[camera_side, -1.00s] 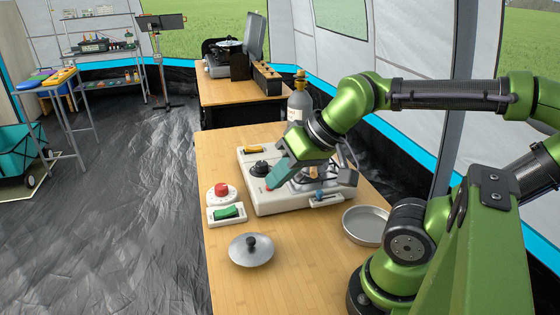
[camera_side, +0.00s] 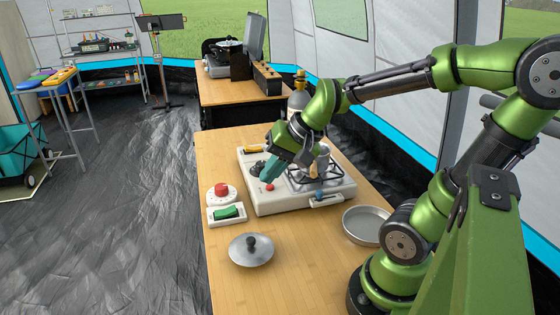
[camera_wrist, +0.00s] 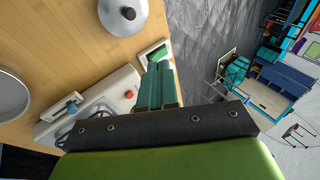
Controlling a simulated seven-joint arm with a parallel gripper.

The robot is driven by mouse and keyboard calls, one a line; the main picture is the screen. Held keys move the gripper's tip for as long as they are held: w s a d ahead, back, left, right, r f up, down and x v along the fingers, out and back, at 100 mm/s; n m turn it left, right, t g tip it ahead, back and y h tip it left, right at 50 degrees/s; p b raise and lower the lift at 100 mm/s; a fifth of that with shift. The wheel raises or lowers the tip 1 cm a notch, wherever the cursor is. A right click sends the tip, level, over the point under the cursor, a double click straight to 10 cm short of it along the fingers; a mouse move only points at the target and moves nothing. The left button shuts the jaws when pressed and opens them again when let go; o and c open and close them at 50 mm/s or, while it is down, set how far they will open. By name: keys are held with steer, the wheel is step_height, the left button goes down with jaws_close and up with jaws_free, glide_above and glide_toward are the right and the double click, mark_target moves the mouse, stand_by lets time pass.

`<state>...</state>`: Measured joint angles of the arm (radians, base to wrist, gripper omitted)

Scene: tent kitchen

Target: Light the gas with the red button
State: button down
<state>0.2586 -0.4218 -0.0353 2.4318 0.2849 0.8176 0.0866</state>
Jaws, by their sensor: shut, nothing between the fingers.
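A white gas stove (camera_side: 285,205) stands on the wooden table, with a dark burner grate (camera_side: 320,177) on its right part. The small red button (camera_side: 269,187) sits on the stove's top near its front left; it also shows in the wrist view (camera_wrist: 129,94). A black knob (camera_side: 256,168) is behind the button. My gripper (camera_side: 266,180) has teal fingers, shut and empty, pointing down beside the red button. In the wrist view the fingertips (camera_wrist: 158,66) lie to the right of the button. I cannot tell whether they touch the stove.
A large red button on a white round base (camera_side: 221,191) and a green rocker switch (camera_side: 228,212) sit left of the stove. A pot lid (camera_side: 251,250) lies in front, a metal pan (camera_side: 366,226) at right. A gas bottle (camera_side: 299,98) stands behind.

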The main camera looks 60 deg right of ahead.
steer(key=w+d+f+m+t, duration=0.1)
steer(key=w+d+f+m, duration=0.2)
steer(key=w+d+m, duration=0.5)
steer(key=m+t+h, duration=0.2)
steer(key=m+h, duration=0.1)
steer(key=m, duration=0.6)
glide_above(273, 187)
steer(key=shift+f, duration=0.2)
steer(key=shift+a+f, duration=0.1)
steer(key=shift+f, duration=4.35)
steer(key=shift+f, duration=0.1)
steer(key=shift+f, duration=0.3)
